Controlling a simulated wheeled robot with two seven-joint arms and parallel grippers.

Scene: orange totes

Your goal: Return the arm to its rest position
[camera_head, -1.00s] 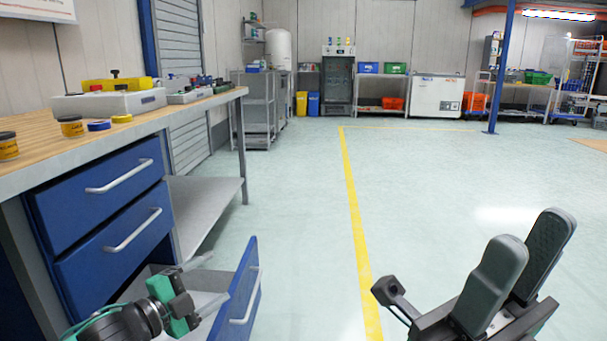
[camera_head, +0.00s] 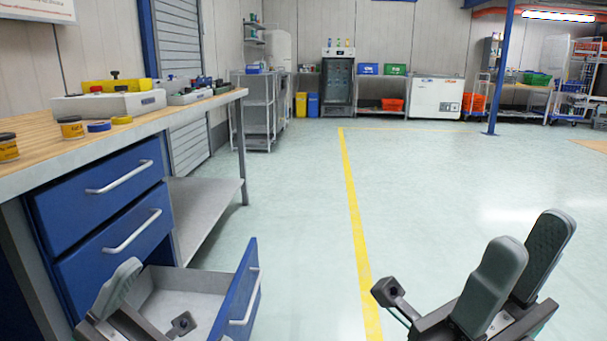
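My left gripper (camera_head: 118,282) is at the lower left, in front of the open bottom drawer (camera_head: 190,280). Its grey finger points up and overlaps the drawer's left side. A second finger cannot be made out clearly, so its opening cannot be told. My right gripper (camera_head: 533,236) is at the lower right above the floor. Its two grey fingers point up with a gap between them, and nothing is held there. The visible part of the drawer's inside looks empty.
The workbench (camera_head: 200,107) on the left carries a white case (camera_head: 108,104), small jars and tape rolls. Its two upper blue drawers (camera_head: 110,205) are shut. The floor (camera_head: 440,190) ahead is clear, with a yellow line (camera_head: 355,210). Shelves and a white freezer (camera_head: 436,97) stand far back.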

